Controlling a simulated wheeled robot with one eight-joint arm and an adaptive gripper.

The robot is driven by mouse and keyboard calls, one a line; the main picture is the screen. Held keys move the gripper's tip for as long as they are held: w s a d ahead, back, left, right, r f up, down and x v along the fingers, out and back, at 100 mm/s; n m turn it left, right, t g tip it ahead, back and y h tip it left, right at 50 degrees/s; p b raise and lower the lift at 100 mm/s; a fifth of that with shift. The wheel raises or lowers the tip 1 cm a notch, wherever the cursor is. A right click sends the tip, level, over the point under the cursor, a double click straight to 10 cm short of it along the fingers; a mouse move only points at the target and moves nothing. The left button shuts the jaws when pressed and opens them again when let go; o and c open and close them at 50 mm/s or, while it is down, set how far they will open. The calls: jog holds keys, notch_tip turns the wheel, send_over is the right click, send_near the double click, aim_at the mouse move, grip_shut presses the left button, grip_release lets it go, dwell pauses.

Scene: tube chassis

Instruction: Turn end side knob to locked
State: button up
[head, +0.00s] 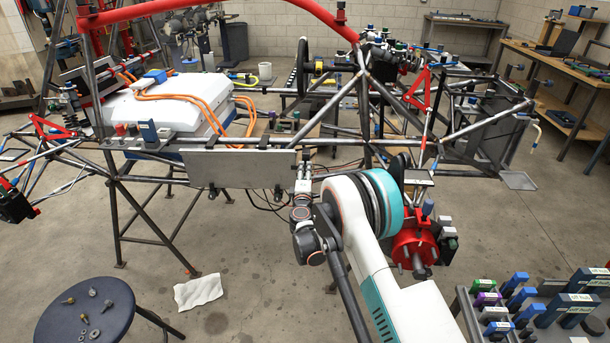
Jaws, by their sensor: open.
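A tube chassis (163,185) of grey and red tubes stands across the middle of the head view on a stand. My gripper (306,168) is small in the picture, at the right end of a flat grey panel (235,168) on the chassis's near side. It is open. I cannot tell whether it touches anything, and my arm hides part of the chassis behind it.
A white battery box (165,105) with orange cables sits in the chassis. A round dark stool (85,318) with small metal parts stands at the lower left, near a white cloth (198,291). A rack of blue-handled parts (520,300) stands at the lower right.

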jog(key=s, duration=1.2)
jog(key=shift+d, duration=0.15)
jog(key=s+d+r+m+g+h, duration=0.2)
jog(key=d+r+m, duration=0.2)
jog(key=d+r, duration=0.45)
jog(key=s+d+r+m+g+h, duration=0.2)
jog(key=s+d+r+m, duration=0.15)
jog(key=d+r, duration=0.55)
jog(key=s+d+r+m+g, duration=0.3)
jog(key=s+d+r+m, duration=0.35)
jog(key=s, duration=0.55)
jog(key=s+d+f+m+g+y, duration=0.1)
jog(key=s+m+g, duration=0.1)
jog(key=s, duration=1.1)
jog(key=s+d+f+m+g+y, duration=0.1)
jog(key=s+f+m+g+y, duration=0.1)
jog(key=s, duration=1.1)
jog(key=shift+s+d+y, duration=0.3)
jog(key=shift+s+d, duration=0.05)
